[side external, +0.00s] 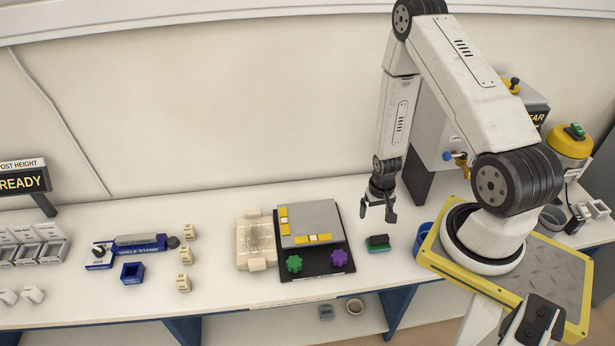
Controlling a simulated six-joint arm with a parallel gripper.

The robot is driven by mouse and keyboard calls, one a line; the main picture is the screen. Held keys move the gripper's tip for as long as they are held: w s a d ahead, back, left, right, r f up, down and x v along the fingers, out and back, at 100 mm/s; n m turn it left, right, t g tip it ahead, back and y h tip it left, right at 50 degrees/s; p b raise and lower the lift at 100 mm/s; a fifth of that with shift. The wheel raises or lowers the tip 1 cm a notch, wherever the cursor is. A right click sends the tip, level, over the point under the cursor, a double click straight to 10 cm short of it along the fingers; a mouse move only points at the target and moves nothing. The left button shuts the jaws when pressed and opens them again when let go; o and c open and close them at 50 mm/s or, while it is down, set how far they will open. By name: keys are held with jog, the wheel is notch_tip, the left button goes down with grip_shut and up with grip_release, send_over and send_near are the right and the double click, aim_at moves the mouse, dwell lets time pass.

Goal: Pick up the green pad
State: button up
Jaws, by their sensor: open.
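The green pad (378,250) lies on the white bench, right of the dark plate. It shows as a green layer under a dark block-like top (377,240). My gripper (377,216) hangs above and slightly behind it in the picture, pointing down. Its two fingers are apart with nothing between them. A gap shows between the fingertips and the pad; its exact height cannot be told from this view.
Left of the pad is a dark plate (310,276) with a grey slab (309,222), yellow pieces, a green knob (294,263) and a purple knob (342,257). A cream block (256,240) and blue stage (138,246) stand farther left. A blue container (424,236) is right of the pad.

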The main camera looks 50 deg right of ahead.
aim_at(380, 237)
jog(key=shift+m, duration=0.5)
jog(key=s+f, duration=0.1)
jog(key=f, duration=0.1)
jog(key=s+f, duration=0.1)
jog(key=f, duration=0.1)
jog(key=shift+s+d, duration=0.35)
jog(key=shift+f, duration=0.1)
jog(key=shift+f, duration=1.15)
jog(key=shift+s+f, duration=0.1)
jog(key=shift+f, duration=2.5)
jog(key=c, duration=1)
jog(key=shift+o, duration=0.2)
jog(key=shift+r, duration=0.2)
